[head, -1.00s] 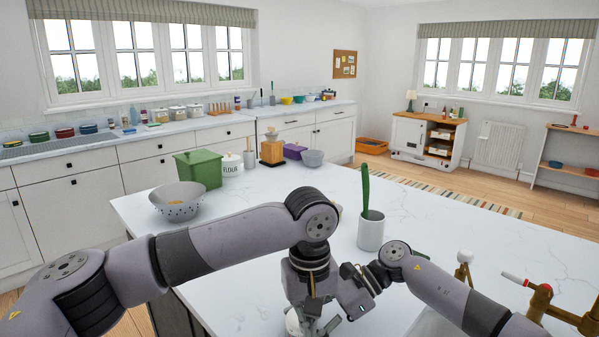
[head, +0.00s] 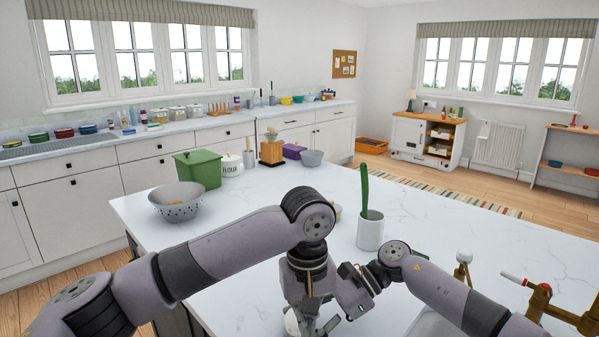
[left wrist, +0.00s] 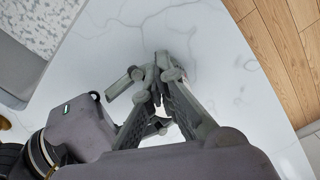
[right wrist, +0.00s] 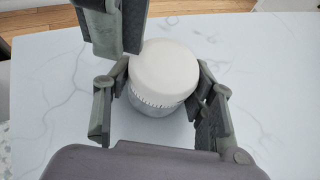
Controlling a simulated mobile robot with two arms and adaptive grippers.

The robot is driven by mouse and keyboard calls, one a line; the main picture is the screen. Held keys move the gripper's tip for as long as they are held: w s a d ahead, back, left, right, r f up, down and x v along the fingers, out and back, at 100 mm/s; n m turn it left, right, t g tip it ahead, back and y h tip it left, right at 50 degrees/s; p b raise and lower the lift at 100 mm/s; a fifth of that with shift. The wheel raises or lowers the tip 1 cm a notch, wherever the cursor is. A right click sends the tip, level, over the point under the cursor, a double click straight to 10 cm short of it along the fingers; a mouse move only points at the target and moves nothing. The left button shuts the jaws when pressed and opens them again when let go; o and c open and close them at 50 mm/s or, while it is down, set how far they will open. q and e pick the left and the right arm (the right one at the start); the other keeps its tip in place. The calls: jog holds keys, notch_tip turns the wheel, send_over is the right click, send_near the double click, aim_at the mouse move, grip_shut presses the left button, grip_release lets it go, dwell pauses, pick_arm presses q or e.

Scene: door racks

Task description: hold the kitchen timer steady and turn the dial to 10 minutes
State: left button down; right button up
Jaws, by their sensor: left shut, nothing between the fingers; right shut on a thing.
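The kitchen timer (right wrist: 163,70) is a white round body with a smooth domed top and a band of marks below it. In the right wrist view it sits upright between the fingers of my right gripper (right wrist: 162,80), which is shut on it. Part of the timer (head: 291,322) also shows at the bottom of the head view. My left gripper (left wrist: 158,72) is shut and empty. Its fingers show at the upper left of the timer in the right wrist view; I cannot tell if they touch it. The minute setting is too small to read.
On the white worktop (head: 250,215) stand a white pot (head: 370,232) with a green utensil, a grey colander (head: 180,208), a green bin (head: 198,170) and a flour jar (head: 232,164). A brass tap (head: 540,300) is at the right. The worktop's middle is mostly clear.

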pick_arm(q)
jog(key=shift+w+a+f, duration=0.15)
jog(key=shift+a+f, duration=0.25)
pick_arm(e)
jog(key=shift+s, duration=0.2)
pick_arm(q)
jog(key=shift+s+d, duration=0.1)
jog(key=shift+s, duration=0.15)
pick_arm(e)
jog(key=shift+w, duration=0.15)
pick_arm(q)
notch_tip(320, 180, up, 6)
jog(key=shift+d+r, duration=0.2)
jog(key=shift+r, duration=0.05)
pick_arm(e)
jog(key=shift+f, duration=0.25)
pick_arm(q)
jog(key=shift+s, duration=0.1)
pick_arm(e)
jog(key=o, duration=0.9)
jog(key=shift+w+r, duration=0.1)
jog(key=shift+w, duration=0.1)
jog(key=shift+o, duration=0.2)
